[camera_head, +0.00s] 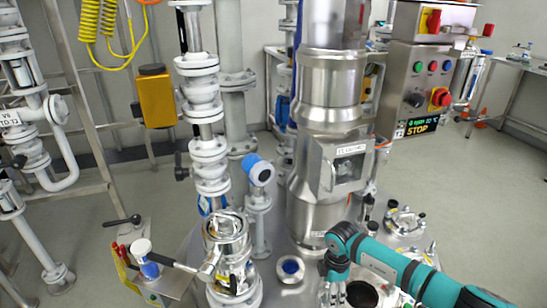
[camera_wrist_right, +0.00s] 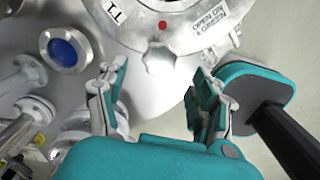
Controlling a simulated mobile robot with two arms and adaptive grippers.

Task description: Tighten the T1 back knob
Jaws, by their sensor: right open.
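In the right wrist view a grey lobed knob (camera_wrist_right: 158,58) sits at the rim of a round metal fitting (camera_wrist_right: 180,18). The fitting bears a red dot, a T1 label (camera_wrist_right: 116,13) and a second label at its right. I cannot tell from its look alone whether this is the back knob. My right gripper (camera_wrist_right: 158,82) is open, with one finger on each side of the knob's line and clear space between them. In the head view my right gripper (camera_head: 336,289) points down beside a dark round opening (camera_head: 362,294). My left gripper is not in view.
A tall steel column (camera_head: 327,90) stands behind the right gripper. A blue-centred round port (camera_head: 291,268) lies to its left, and flanged fittings (camera_head: 406,222) stand behind the arm. A control panel (camera_head: 420,85) is at upper right. Open floor lies further right.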

